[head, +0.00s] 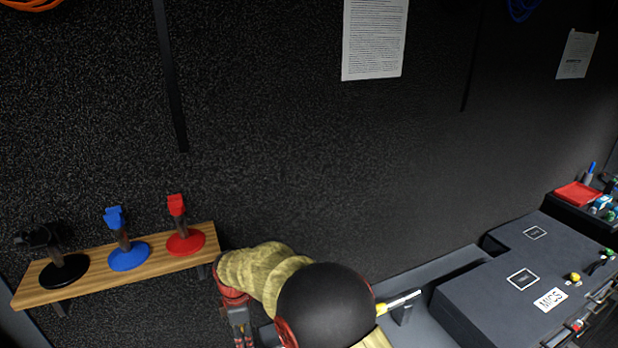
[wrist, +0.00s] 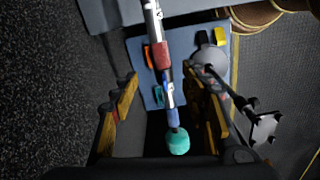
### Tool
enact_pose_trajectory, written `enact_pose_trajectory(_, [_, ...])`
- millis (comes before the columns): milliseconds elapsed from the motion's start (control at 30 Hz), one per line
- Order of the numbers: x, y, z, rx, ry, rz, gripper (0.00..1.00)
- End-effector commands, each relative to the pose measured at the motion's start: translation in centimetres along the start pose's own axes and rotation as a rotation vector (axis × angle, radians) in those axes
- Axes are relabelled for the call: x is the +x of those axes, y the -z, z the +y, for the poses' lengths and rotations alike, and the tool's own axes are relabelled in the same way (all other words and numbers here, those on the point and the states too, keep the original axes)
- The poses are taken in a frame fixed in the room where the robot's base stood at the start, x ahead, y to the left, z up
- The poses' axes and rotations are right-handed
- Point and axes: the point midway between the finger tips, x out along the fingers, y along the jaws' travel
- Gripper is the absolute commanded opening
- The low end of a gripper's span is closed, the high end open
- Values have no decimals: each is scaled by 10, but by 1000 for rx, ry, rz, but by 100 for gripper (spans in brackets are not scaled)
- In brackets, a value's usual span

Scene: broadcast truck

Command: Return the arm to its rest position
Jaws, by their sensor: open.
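My arm (head: 265,268), in a tan sleeve with a black rounded joint, reaches from the bottom of the head view towards the wall, bent low beside the wooden shelf. My gripper (head: 241,332) points down at the bottom edge of the head view, partly cut off. In the wrist view my gripper (wrist: 163,92) is open, one finger on each side. Microphones with silver, red, blue and teal parts (wrist: 178,142) show between and beyond the fingers. I see no contact with them.
A wooden shelf (head: 95,274) on the left carries black, blue (head: 128,257) and red (head: 185,242) stands. A dark case labelled MICS (head: 500,290) is at right, with a red tray (head: 577,194) behind it.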

Motion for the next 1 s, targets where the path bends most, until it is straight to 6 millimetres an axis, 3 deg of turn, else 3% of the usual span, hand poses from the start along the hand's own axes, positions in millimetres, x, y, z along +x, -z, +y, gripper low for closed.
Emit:
enact_pose_trajectory(167, [20,-12,-33,242,60,-31,45])
enact_pose_trajectory(267, [14,-22,-56,380,79,-47,45])
enact_pose_trajectory(467, [-23,-62,-97,689,72,-55,45])
enact_pose_trajectory(800, [-94,-147,-171,1163,2,-2,45])
enact_pose_trajectory(1000, [-122,-191,-219,1383,-55,54,45])
